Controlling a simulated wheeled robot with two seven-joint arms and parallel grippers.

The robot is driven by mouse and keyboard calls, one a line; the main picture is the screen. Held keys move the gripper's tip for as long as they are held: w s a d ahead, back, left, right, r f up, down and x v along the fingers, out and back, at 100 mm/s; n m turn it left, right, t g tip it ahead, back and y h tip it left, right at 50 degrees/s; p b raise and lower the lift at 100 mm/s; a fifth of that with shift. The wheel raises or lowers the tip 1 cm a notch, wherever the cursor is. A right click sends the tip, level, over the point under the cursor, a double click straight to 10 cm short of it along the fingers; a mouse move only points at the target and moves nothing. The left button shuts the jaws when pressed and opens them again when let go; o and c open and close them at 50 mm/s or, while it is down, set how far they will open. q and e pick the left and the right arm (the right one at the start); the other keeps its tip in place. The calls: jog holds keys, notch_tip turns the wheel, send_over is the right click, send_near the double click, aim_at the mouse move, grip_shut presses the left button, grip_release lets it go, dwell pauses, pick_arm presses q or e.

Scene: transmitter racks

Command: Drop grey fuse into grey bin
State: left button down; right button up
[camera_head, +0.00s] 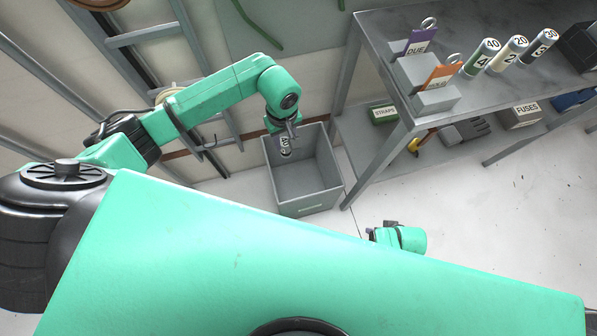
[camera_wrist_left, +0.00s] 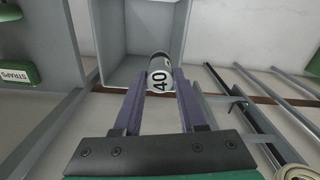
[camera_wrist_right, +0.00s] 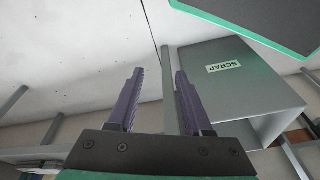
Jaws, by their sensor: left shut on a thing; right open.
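The grey fuse (camera_wrist_left: 159,74), a cylinder with a white band marked 40, is held between the fingertips of my left gripper (camera_wrist_left: 160,88). In the head view the fuse (camera_head: 286,146) is over the left part of the grey bin (camera_head: 308,203), near its far left side. The bin is an open box on the floor. In the right wrist view its wall (camera_wrist_right: 255,85) carries a SCRAP label. My right gripper (camera_wrist_right: 153,92) is open and empty; in the head view it is partly hidden low in front of the bin.
A grey bench (camera_head: 440,125) stands to the right, with several labelled cylinders and two tagged blocks on top. Its lower shelf holds a green STRAPS box (camera_head: 383,114), gloves and a FUSES box (camera_head: 519,115). Metal rails (camera_head: 206,100) stand left of the bin. Floor to the right is clear.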

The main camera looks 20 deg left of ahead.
pick_arm(q)
jog(key=w+d+f+n+b, duration=0.1)
jog(key=f+n+b, duration=0.2)
jog(key=f+b, duration=0.5)
jog(key=w+d+f+n+b, duration=0.2)
jog(key=f+n+b, duration=0.2)
jog(key=f+b, duration=0.5)
jog(key=shift+w, duration=0.2)
jog(key=shift+c, duration=2)
grip_release()
pick_arm(e)
jog(key=w+a+f+t+y, duration=0.2)
jog(key=w+a+t+y, duration=0.3)
jog(key=a, duration=0.7)
jog(key=shift+w+a+t, duration=0.15)
jog(key=shift+w+t, duration=0.75)
jog(key=shift+t, duration=0.1)
jog(key=shift+f, duration=0.1)
